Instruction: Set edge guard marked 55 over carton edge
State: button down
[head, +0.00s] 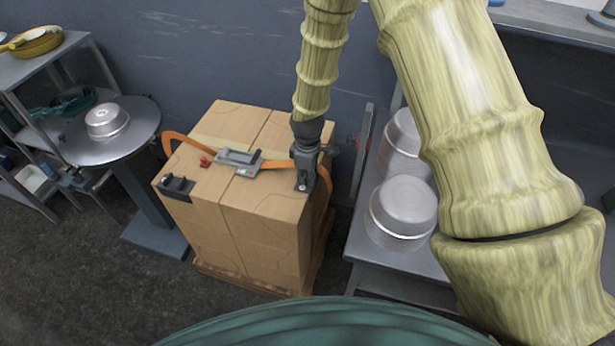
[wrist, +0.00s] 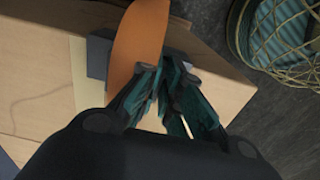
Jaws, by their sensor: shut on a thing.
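The brown carton stack (head: 235,200) stands on a pallet. An orange strap (head: 275,164) runs over its top and hangs down the right side; the strap also shows in the wrist view (wrist: 140,45). My gripper (head: 304,184) is at the carton's top right edge, shut on a dark grey edge guard that it largely hides. A grey-blue part of this guard (wrist: 98,56) shows beside the strap, at the carton edge. I cannot tell whether it is fully seated. Another dark guard (head: 177,188) sits on the left top edge. No number is readable.
A strap tensioner (head: 240,162) and a small red piece (head: 206,161) lie on the carton top. A round table (head: 140,125) with a metal pan (head: 106,121) stands left. A steel bench (head: 365,250) with stacked pans (head: 402,210) stands close on the right.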

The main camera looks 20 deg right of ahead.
jog(key=c, duration=1.5)
grip_release()
notch_tip(320, 180, up, 12)
jog(key=shift+a, duration=0.1)
